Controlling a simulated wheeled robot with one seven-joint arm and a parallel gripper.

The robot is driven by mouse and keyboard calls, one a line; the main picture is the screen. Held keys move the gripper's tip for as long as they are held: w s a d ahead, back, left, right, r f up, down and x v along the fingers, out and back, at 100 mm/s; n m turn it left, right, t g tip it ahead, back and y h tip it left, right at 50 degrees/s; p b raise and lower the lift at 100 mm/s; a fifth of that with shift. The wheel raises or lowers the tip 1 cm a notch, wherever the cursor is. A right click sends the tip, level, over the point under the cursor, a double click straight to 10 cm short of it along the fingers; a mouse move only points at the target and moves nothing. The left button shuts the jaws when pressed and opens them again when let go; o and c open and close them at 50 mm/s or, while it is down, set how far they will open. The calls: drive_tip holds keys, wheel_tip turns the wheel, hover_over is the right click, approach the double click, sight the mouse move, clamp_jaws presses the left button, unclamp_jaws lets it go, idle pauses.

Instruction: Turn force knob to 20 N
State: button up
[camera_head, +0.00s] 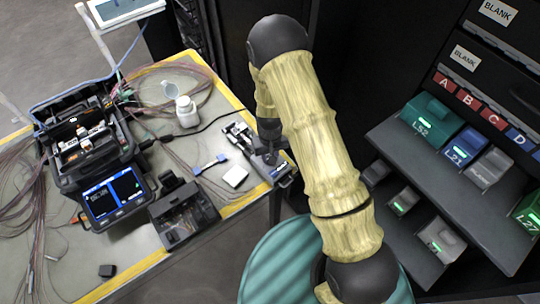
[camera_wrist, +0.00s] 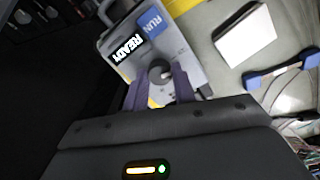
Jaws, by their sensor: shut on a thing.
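A grey device (camera_wrist: 180,48) with a blue "RUN" label and a black "READY" label fills the upper middle of the wrist view. In the head view the device (camera_head: 284,176) sits at the right edge of the table, partly hidden by my arm. A dark round knob (camera_wrist: 159,70) is on its face. My gripper (camera_wrist: 158,84) has its two purple-grey fingers on either side of the knob and is shut on it. In the head view my gripper (camera_head: 268,148) is small and dark. I cannot read any force value or scale mark.
The table (camera_head: 140,262) has yellow edge tape. It holds a splicer (camera_head: 85,150) with a lit screen, a white bottle (camera_head: 187,112), a white block (camera_head: 235,176), a blue-ended tool (camera_head: 209,164) and loose fibres. A dark rack with labelled modules (camera_head: 432,118) stands at right.

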drive_tip(key=m, duration=0.4)
drive_tip(key=shift+m, duration=0.3)
drive_tip(key=m, duration=0.4)
drive_tip(key=shift+r, duration=0.1)
drive_tip(key=shift+m, duration=0.3)
drive_tip(key=o, duration=1)
wheel_tip(320, 180, up, 17)
drive_tip(key=shift+r+b, duration=0.15)
drive_tip(key=shift+b, duration=0.7)
drive_tip(key=shift+d, duration=0.1)
